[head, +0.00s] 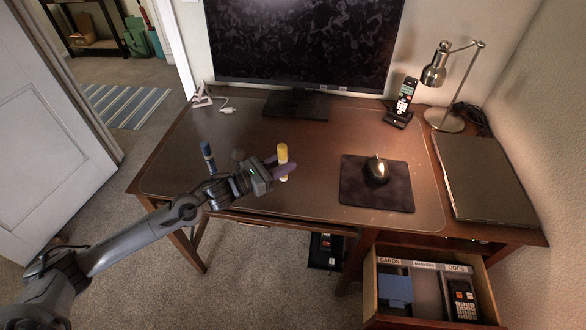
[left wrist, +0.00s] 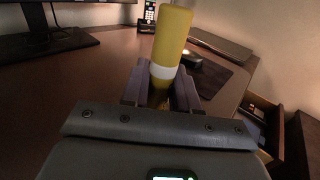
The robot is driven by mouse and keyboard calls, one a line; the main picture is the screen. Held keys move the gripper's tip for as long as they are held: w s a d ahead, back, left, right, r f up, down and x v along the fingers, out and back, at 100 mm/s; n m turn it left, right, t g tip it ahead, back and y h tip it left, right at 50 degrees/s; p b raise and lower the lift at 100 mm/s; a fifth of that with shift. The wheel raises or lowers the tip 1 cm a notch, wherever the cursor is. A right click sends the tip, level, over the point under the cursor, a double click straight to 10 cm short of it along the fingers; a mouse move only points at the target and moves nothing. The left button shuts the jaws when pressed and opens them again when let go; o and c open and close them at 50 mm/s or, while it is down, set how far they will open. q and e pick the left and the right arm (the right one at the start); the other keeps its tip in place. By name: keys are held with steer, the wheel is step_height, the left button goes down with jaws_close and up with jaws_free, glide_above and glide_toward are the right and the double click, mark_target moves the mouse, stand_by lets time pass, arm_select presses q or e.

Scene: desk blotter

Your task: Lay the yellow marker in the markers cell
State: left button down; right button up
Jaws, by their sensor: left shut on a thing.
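The yellow marker (head: 282,160) stands upright in my left gripper (head: 275,169), above or on the desk blotter; I cannot tell whether its foot touches. The left gripper is shut on it; the left wrist view shows the yellow marker (left wrist: 171,42), with a white band, between the two purple-grey fingers (left wrist: 160,92). The markers cell (head: 427,292) is the middle compartment of the open drawer at lower right, labelled MARKERS, and looks empty. The drawer also shows at the right of the left wrist view, mostly dark. My right gripper is not in view.
The cards cell holds a blue box (head: 395,288); the odds cell holds a calculator (head: 463,299). A blue marker (head: 208,156) stands left of my gripper. A mouse (head: 377,170) sits on a dark mat (head: 357,194). The monitor, phone (head: 402,103), lamp (head: 436,72) and laptop (head: 485,178) stand behind and right.

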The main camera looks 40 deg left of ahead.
mark_target(284, 178)
arm_select(q)
steer(key=f, duration=0.1)
steer(key=a+f, duration=0.1)
steer(key=shift+w+f+b, duration=0.2)
steer(key=shift+f+b, duration=0.1)
steer(key=shift+f, duration=0.05)
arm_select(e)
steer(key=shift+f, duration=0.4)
arm_select(q)
steer(key=shift+f, duration=0.7)
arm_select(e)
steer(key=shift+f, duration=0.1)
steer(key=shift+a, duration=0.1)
arm_select(q)
steer(key=shift+f+b, duration=0.35)
steer(key=shift+b, duration=0.05)
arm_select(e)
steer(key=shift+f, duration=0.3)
arm_select(q)
steer(key=c, duration=0.9)
jaws_free()
steer(key=shift+r, duration=0.1)
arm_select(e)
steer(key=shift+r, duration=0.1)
arm_select(q)
steer(key=shift+o, duration=0.2)
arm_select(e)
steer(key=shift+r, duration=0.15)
